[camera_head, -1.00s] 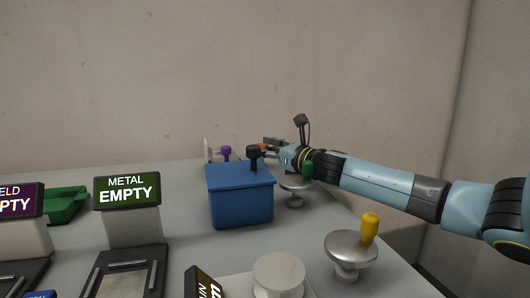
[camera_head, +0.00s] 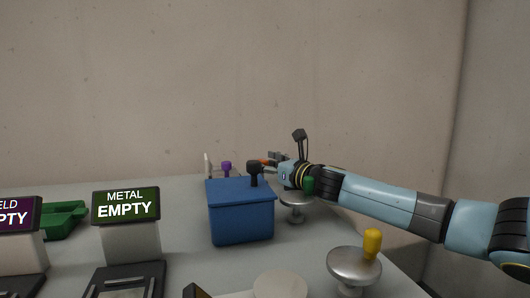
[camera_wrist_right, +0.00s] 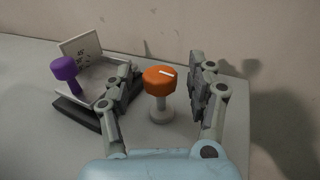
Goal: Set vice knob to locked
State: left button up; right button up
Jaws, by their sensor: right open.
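An orange knob (camera_wrist_right: 160,80) with a white line on its top stands upright on a round grey base; no lettering shows on it, and I cannot tell which setting it is at. My right gripper (camera_wrist_right: 164,86) is open, with one finger on each side of the orange knob and a gap visible on both sides. In the head view, my right gripper (camera_head: 274,161) is at the far end of the table, and a bit of the orange knob (camera_head: 264,161) shows beside it. My left gripper is not in view.
A purple knob (camera_wrist_right: 64,68) and a metal plate device (camera_wrist_right: 98,84) stand left of the orange knob. A blue box (camera_head: 240,212), a black knob (camera_head: 254,168), a green knob (camera_head: 308,185) and a yellow knob (camera_head: 372,243) are nearer. A wall (camera_head: 250,80) rises behind.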

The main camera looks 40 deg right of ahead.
aim_at(265, 161)
notch_tip(265, 161, up, 10)
jog(key=shift+f, duration=0.1)
dwell(0.4)
